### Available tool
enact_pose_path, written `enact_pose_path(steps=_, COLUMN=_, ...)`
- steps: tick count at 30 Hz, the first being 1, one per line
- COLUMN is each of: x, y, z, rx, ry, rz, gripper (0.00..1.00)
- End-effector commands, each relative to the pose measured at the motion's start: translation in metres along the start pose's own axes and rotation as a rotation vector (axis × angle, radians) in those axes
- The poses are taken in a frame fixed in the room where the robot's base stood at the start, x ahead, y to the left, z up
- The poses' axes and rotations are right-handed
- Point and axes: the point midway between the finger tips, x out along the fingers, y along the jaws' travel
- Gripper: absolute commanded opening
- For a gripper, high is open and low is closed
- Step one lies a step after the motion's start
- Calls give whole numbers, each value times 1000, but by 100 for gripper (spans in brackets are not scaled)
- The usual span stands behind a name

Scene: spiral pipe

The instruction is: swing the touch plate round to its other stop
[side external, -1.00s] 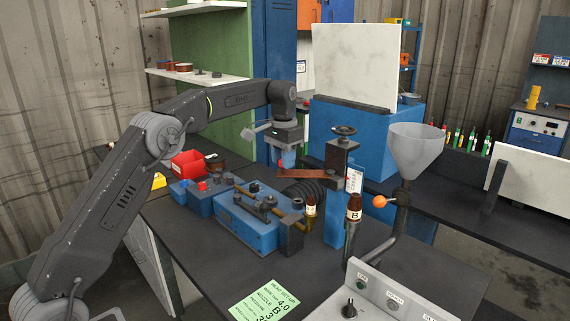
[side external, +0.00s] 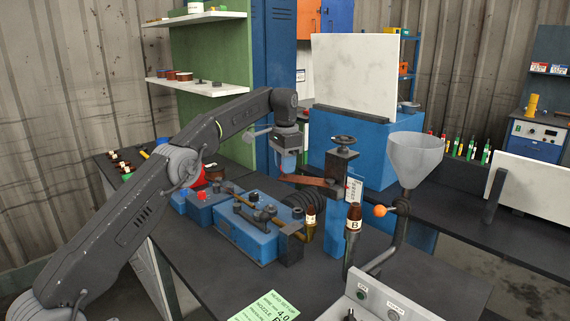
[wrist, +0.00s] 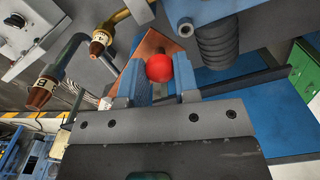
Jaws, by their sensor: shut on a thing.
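The touch plate (side external: 310,181) is a flat copper-brown bar reaching left from the blue post (side external: 337,210). In the wrist view the plate (wrist: 151,43) lies just beyond my fingers, and its red ball knob (wrist: 159,68) sits between them. My gripper (side external: 288,170) is at the plate's free left end, pointing down. In the wrist view my gripper (wrist: 160,82) is shut on the red knob. In the side view the knob is hidden by the fingers.
A dark coil (side external: 303,200) lies under the plate, beside the blue fixture (side external: 247,230). Brown-tipped nozzles (side external: 353,217) and a grey funnel (side external: 413,155) stand to the right. A handwheel (side external: 343,140) tops the post.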

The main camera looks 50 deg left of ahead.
Motion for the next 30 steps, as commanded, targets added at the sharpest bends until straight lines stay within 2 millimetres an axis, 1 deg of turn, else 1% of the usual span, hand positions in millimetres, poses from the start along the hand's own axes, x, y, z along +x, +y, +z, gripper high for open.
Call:
enact_pose_path(steps=5, x=-1, y=1, z=0, rx=0, ry=2, rz=0, gripper=0)
enact_pose_path(steps=6, x=-1, y=1, z=0, rx=0, ry=2, rz=0, gripper=30)
enact_pose_path(steps=14, x=0, y=0, z=0, rx=0, ry=1, rz=0, gripper=55)
enact_pose_path(steps=25, x=-1, y=2, z=1, rx=-13, ry=-1, rz=1, gripper=55)
enact_pose_path(steps=30, x=-1, y=7, z=6, rx=-64, ry=-1, rz=1, gripper=55)
